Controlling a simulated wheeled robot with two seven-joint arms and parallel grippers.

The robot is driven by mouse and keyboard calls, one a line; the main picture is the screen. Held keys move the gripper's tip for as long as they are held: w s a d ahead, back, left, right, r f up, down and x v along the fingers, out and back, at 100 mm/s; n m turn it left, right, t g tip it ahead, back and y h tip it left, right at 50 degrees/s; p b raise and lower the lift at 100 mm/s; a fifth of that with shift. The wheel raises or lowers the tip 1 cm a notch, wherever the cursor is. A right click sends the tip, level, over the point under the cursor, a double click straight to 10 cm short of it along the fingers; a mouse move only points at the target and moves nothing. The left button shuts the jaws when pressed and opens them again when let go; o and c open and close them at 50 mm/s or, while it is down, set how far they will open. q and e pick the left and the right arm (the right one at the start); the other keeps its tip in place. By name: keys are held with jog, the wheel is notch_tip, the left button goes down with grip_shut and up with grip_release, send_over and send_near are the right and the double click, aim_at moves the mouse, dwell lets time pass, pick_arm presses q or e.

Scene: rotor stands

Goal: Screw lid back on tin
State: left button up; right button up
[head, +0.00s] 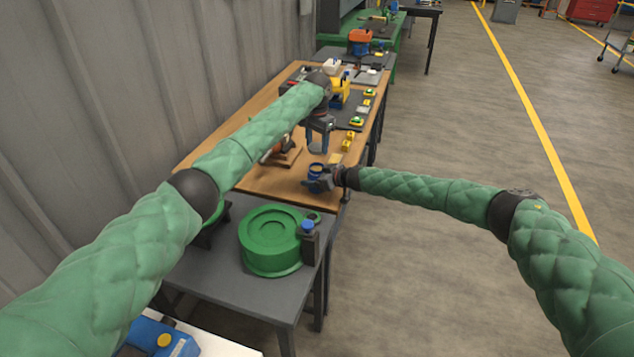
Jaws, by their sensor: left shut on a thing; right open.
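A small blue tin (316,170) stands near the right edge of the wooden table top (255,178). My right gripper (319,182) is open beside the tin, with its fingers close to the tin's lower part; I cannot tell whether they touch it. My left gripper (319,142) points down above and just behind the tin. It is shut on a small greyish thing, seemingly the lid (318,148), which is apart from the tin. The lid is too small to make out well.
A wooden stand with an orange-brown part (283,154) is left of the tin, partly behind my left arm. Small yellow blocks (348,141) lie beyond. A grey table with a green round housing (270,240) is nearer. Open floor lies to the right.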

pick_arm(q)
jog(key=shift+a, duration=0.1)
pick_arm(e)
jog(key=c, duration=1.3)
pick_arm(q)
send_over(317, 168)
jog(key=shift+s+f, duration=0.1)
jog(key=shift+f, duration=2.3)
jog(key=shift+f, duration=0.15)
